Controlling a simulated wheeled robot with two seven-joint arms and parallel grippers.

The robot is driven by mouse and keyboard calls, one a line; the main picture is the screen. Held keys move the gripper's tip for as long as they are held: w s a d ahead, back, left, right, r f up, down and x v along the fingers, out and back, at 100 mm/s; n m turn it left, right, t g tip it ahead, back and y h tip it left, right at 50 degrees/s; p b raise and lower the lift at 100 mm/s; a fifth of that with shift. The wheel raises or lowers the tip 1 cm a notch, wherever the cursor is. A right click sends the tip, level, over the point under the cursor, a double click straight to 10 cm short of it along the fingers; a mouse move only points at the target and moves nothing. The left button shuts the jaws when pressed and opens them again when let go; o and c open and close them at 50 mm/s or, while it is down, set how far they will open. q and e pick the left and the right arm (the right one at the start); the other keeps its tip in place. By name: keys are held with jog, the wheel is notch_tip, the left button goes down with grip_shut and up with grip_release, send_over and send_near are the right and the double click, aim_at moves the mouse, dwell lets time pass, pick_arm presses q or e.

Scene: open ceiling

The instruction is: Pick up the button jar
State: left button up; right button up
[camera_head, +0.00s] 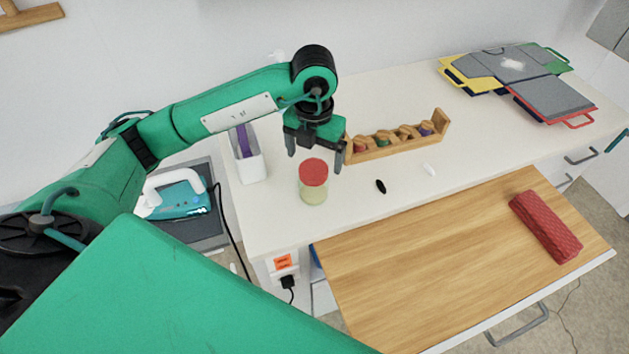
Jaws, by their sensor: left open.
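The button jar (313,193) has a red lid and a pale yellowish body. It stands upright near the left part of the white counter. My left gripper (314,165) points down above and behind the jar, with its two dark fingers spread apart to either side of the lid in the picture. It is open and empty. I cannot tell how high the fingertips are over the counter. My right gripper is not in the camera_head view.
A wooden rack (394,146) with coloured spools stands right of the gripper. A white bin (247,165) stands left. A black oval object (381,186) and a small white piece (428,169) lie right of the jar. A wooden pull-out board (430,270) holds a red roll (545,227).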

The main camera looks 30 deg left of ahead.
aim_at(313, 168)
pick_arm(q)
notch_tip(313, 168, down, 2)
jog(key=shift+f, duration=0.1)
jog(key=shift+f+p, duration=0.3)
jog(key=shift+p, duration=0.15)
jog(key=f, duration=0.1)
jog(key=f+p, duration=0.1)
jog(key=f, duration=0.1)
jog(key=shift+w+a+f+p, duration=0.2)
jog(key=shift+f+p, duration=0.05)
jog(key=shift+p, duration=0.05)
jog(key=shift+f, duration=0.55)
jog(key=c, duration=1.1)
jog(key=shift+c, duration=0.5)
pick_arm(e)
jog(key=w+r, duration=0.3)
jog(key=shift+a, duration=0.2)
pick_arm(q)
jog(key=shift+r, duration=0.15)
